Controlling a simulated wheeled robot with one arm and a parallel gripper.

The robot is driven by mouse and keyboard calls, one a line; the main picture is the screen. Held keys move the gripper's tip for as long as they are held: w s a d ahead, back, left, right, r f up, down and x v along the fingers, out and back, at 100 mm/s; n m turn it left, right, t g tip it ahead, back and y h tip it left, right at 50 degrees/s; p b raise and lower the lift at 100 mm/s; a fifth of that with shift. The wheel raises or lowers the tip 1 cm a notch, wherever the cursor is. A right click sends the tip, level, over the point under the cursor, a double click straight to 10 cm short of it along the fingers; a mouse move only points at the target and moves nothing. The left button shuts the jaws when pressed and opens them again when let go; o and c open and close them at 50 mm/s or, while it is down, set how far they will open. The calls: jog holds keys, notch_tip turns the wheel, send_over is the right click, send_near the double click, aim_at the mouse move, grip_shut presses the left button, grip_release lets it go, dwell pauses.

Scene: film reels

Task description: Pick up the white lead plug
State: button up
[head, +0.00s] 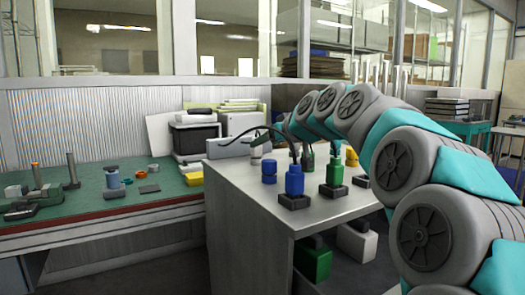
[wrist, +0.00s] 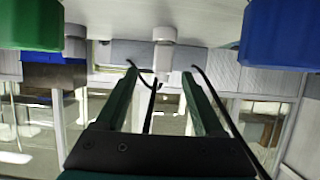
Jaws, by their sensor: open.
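The white lead plug (wrist: 164,36) shows in the wrist view at the upper middle, with the picture upside down and the pale tabletop above it. Its narrower end points down the picture, towards the gap between my fingertips. My gripper (wrist: 159,74) is open, its two dark green fingers apart and nothing visibly held. In the head view a small whitish piece (head: 257,152), apparently the same plug, stands near the counter's far left edge. My gripper is there too, partly hidden by my arm and dark cables. Whether the fingers touch the plug cannot be told.
On the grey counter (head: 235,190) stand a blue plug (head: 269,174), a taller blue one (head: 294,180) in a black base, a green one (head: 334,174) and a yellow one (head: 352,158). In the wrist view, green (wrist: 30,22) and blue (wrist: 280,30) pieces flank my fingers.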

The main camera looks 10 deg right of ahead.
aim_at(256, 153)
jog(key=p+x, duration=0.1)
jog(key=x, duration=0.5)
jog(key=shift+a+f, duration=0.2)
jog(key=shift+a, duration=0.05)
jog(key=shift+c, duration=0.2)
grip_shut()
